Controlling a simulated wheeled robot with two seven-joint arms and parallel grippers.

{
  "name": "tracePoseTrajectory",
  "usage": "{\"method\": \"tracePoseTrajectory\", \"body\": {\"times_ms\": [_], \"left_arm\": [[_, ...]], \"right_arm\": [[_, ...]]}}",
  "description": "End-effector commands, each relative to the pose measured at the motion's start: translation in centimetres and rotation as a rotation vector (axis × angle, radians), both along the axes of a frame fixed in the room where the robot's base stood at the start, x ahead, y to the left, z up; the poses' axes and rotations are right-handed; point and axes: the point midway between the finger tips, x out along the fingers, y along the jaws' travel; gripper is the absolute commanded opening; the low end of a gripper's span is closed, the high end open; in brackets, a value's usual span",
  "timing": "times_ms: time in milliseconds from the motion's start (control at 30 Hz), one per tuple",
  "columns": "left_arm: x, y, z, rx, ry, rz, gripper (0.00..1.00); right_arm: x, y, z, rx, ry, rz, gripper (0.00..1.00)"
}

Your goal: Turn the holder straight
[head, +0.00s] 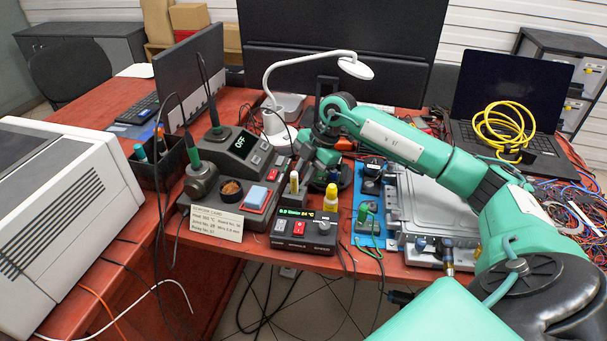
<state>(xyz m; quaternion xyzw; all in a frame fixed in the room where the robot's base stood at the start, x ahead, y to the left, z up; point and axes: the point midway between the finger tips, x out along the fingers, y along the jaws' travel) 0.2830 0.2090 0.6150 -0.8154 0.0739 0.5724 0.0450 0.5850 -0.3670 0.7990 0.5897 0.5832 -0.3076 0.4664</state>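A grey soldering-iron holder (201,182) stands at the left of the soldering gear, with a teal-handled iron in it. I cannot be sure that this is the task's holder. A second iron stands upright in a base (216,132) behind it. My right arm reaches in from the right across the table, and its gripper (304,151) is above the area right of the soldering station (245,150). It is apart from the grey holder. Its fingers are small and partly hidden by my own wrist, so I cannot tell whether they are open. My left gripper is not in view.
A white lamp (277,125) stands behind the gripper. A blue mat (369,228) and metal housing (440,205) lie right. Loose cables cross the table's front edge.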

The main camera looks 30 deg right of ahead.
Motion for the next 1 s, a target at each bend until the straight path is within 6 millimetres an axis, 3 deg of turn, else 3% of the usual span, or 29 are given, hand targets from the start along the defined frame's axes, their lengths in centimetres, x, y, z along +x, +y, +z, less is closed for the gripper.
{"method": "tracePoseTrajectory", "body": {"times_ms": [267,700,1000], "left_arm": [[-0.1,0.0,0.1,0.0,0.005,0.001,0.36],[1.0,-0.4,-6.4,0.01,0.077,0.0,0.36],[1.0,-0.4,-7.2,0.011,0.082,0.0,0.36]], "right_arm": [[-0.2,0.0,0.2,-0.002,0.001,0.024,0.0],[-2.7,-0.5,0.3,-0.002,0.0,0.353,0.0],[-3.0,-0.5,0.1,0.0,-0.001,0.397,0.0]]}}
